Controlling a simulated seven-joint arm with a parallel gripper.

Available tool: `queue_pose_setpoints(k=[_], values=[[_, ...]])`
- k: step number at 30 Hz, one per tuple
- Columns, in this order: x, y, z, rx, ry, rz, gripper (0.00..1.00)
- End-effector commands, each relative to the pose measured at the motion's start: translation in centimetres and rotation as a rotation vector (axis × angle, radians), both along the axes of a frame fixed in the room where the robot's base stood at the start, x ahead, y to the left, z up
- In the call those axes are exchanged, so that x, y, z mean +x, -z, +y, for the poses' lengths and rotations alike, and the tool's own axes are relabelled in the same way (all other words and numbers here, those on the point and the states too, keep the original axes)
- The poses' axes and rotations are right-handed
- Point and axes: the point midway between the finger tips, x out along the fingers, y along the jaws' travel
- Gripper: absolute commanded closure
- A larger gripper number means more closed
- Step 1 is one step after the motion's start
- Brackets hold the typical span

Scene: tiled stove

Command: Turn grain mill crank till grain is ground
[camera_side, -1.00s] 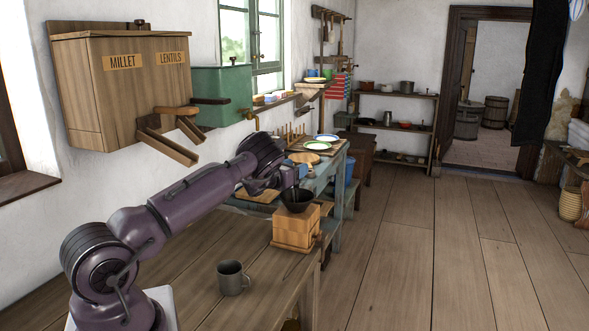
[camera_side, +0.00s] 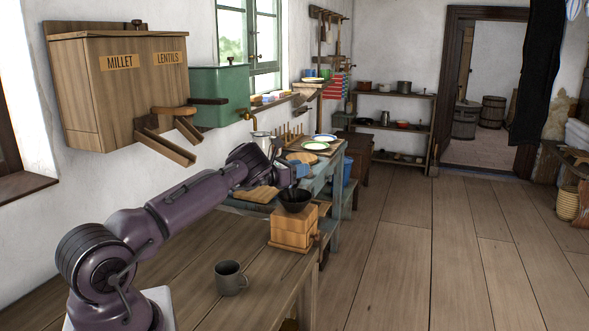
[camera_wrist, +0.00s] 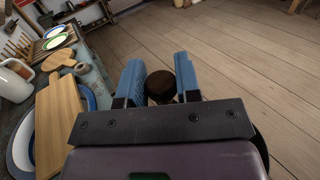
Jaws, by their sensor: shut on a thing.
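The grain mill (camera_side: 293,230) is a wooden box with a black bowl-shaped hopper (camera_side: 295,201) on top, standing at the far right end of the wooden table. My gripper (camera_side: 300,172) is just above and behind the hopper. In the wrist view its two blue fingers (camera_wrist: 158,68) are closed around a dark brown rounded knob (camera_wrist: 160,86), which looks like the crank's handle. The crank arm is mostly hidden by the gripper. I cannot see inside the hopper or tell how much grain is in it.
A grey metal mug (camera_side: 230,278) stands on the wooden table (camera_side: 190,260) left of the mill. A blue bench (camera_side: 334,185) with plates and boards lies behind. A wooden bin (camera_side: 120,90) marked millet and lentils hangs on the wall. The floor to the right is clear.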

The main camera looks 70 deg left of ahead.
Motion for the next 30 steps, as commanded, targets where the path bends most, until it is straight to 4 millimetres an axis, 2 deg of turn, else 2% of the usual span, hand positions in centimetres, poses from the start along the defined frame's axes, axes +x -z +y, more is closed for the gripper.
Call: queue_pose_setpoints(k=[6, 12, 30], values=[[0.9, 0.1, -0.8, 0.001, 0.211, -0.001, 1.0], [1.4, 0.1, -1.5, 0.0, 0.338, 0.0, 1.0], [2.0, 0.0, -2.5, -0.001, 0.502, -0.002, 1.0]])
